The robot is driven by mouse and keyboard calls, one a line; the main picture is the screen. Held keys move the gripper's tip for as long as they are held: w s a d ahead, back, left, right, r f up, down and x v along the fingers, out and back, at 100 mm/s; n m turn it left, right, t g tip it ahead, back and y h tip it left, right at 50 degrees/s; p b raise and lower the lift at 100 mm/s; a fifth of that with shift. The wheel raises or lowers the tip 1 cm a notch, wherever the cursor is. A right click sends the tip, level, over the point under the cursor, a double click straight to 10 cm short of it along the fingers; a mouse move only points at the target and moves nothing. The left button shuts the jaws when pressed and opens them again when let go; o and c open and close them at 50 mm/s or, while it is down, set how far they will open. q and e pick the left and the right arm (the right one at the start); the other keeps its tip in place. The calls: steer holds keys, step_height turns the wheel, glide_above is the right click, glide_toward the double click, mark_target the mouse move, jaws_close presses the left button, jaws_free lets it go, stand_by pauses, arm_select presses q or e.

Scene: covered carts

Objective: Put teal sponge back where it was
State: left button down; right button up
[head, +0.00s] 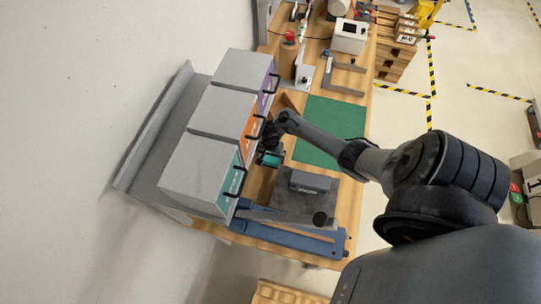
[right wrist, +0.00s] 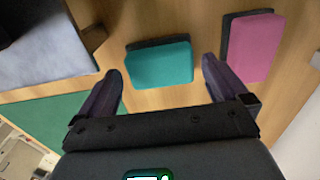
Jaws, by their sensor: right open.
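The teal sponge (right wrist: 160,66) has a dark backing along its far side. It lies on bare wooden tabletop in the right wrist view, and shows small in the head view (head: 270,158) beside the gripper. My right gripper (right wrist: 163,72) is open, with its two dark fingers spread to either side of the sponge's near edge. Nothing is clamped between them. In the head view the right gripper (head: 268,146) is at the front of the covered carts and is hard to make out. My left gripper does not show.
A pink sponge (right wrist: 252,46) lies right of the teal one. Three grey covered boxes with teal (head: 232,186), orange (head: 252,125) and purple (head: 267,88) fronts and black handles stand left. A green mat (head: 325,130) and blue-grey tool (head: 290,236) are on the table.

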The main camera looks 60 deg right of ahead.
mark_target(270, 159)
step_height(270, 159, up, 4)
steer(key=p, duration=0.3)
steer(key=shift+r+p, duration=0.2)
steer(key=shift+p, duration=0.15)
steer(key=shift+r, duration=0.35)
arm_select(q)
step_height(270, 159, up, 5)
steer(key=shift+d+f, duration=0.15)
arm_select(e)
step_height(270, 159, up, 4)
